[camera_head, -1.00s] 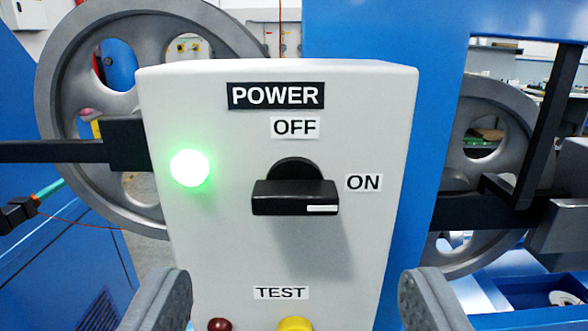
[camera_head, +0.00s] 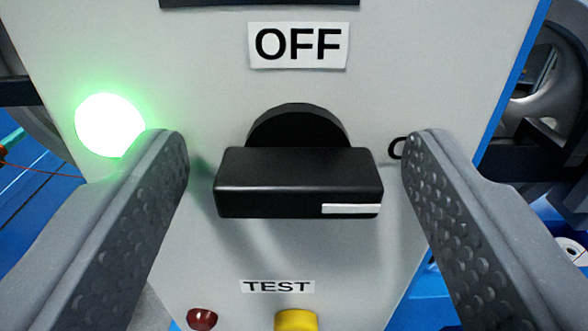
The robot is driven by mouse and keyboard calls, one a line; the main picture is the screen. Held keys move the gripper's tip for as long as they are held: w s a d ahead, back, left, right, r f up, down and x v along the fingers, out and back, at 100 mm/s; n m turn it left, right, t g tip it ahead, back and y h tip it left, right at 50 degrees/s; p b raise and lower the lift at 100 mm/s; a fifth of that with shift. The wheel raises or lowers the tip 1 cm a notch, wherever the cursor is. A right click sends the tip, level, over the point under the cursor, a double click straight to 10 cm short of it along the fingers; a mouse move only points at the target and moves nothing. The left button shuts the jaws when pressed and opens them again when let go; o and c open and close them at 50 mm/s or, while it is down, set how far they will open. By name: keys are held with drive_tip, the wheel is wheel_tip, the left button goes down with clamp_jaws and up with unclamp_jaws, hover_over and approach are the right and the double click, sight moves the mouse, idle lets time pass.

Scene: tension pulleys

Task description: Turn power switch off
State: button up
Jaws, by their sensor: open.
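The black power switch (camera_head: 297,180) is a rotary knob with a wide bar handle on a light grey control box (camera_head: 400,95). The bar lies horizontal, with its white mark at the right end, on the side of the ON label. The OFF label (camera_head: 298,46) is above the knob. The ON label is almost wholly hidden behind the right finger. A green lamp (camera_head: 108,125) glows at the left. My gripper (camera_head: 296,150) is open, one finger on each side of the bar, with a gap at both ends. Neither finger appears to touch it.
Below the knob are the TEST label (camera_head: 277,287), a dark red button or lamp (camera_head: 202,319) and a yellow button (camera_head: 296,321). A grey pulley wheel (camera_head: 548,85) and blue machine parts stand behind the box. The space around the bar is clear.

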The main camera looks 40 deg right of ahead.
drive_tip(key=c, duration=1)
